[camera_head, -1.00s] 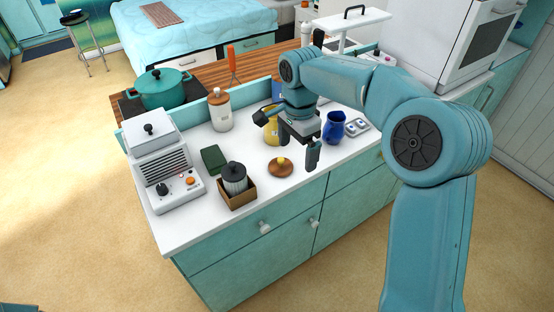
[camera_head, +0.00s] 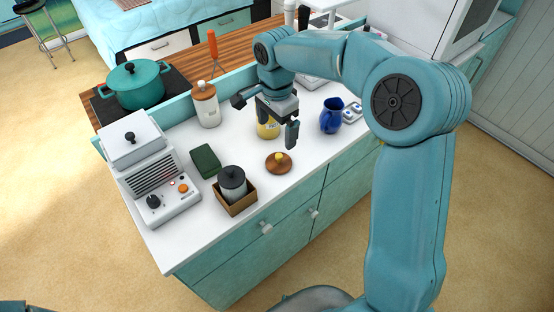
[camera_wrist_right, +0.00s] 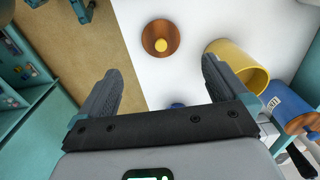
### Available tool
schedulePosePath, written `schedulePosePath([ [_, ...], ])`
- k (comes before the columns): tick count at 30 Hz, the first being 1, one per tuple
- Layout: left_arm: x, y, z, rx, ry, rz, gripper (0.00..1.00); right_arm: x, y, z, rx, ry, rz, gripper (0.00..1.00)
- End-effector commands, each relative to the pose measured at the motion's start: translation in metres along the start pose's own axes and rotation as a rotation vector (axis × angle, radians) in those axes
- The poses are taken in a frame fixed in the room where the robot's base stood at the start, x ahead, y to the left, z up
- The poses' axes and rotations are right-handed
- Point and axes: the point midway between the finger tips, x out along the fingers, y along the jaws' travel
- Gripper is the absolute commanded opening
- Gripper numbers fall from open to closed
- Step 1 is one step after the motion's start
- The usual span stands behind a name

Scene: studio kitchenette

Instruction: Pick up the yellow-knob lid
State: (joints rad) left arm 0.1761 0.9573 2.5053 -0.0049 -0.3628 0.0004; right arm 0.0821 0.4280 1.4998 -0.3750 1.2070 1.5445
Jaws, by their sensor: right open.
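The yellow-knob lid (camera_head: 279,163) is a round brown wooden disc with a small yellow knob. It lies flat, knob up, on the white counter near its front edge. In the right wrist view the lid (camera_wrist_right: 160,38) lies ahead of the fingertips, roughly centred between them. My right gripper (camera_head: 265,118) is open and empty, above the counter and beyond the lid in the head view. Its open fingers also show in the right wrist view (camera_wrist_right: 160,67), apart from the lid. My left gripper is not in view.
A yellow canister (camera_head: 268,128) stands just behind the right gripper. A blue pitcher (camera_head: 331,117) is to the right. A dark-lidded jar in a brown box (camera_head: 237,203) and a green block (camera_head: 205,160) lie left. The counter around the lid is clear.

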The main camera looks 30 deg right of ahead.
Motion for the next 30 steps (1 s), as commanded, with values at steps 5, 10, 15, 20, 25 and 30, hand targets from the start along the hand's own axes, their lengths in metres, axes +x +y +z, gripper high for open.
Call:
schedulePosePath([
  [5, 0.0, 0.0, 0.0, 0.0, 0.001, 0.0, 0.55, 0.044, 0.003, 0.0, -0.001, -0.002, 0.006, 1.0],
  [10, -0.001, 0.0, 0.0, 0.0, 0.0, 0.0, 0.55, 0.069, 0.002, 0.0, 0.0, -0.001, 0.004, 1.0],
  [15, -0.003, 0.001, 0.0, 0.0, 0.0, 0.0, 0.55, 0.08, 0.001, -0.002, 0.0, -0.001, 0.004, 1.0],
  [20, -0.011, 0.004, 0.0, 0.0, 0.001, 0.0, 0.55, 0.106, 0.001, -0.007, -0.001, -0.002, 0.006, 1.0],
  [25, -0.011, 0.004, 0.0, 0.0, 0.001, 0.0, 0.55, 0.124, -0.001, -0.007, -0.001, -0.002, 0.002, 1.0],
  [30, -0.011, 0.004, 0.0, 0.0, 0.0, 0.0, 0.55, 0.126, -0.001, -0.007, -0.001, -0.001, 0.0, 1.0],
])
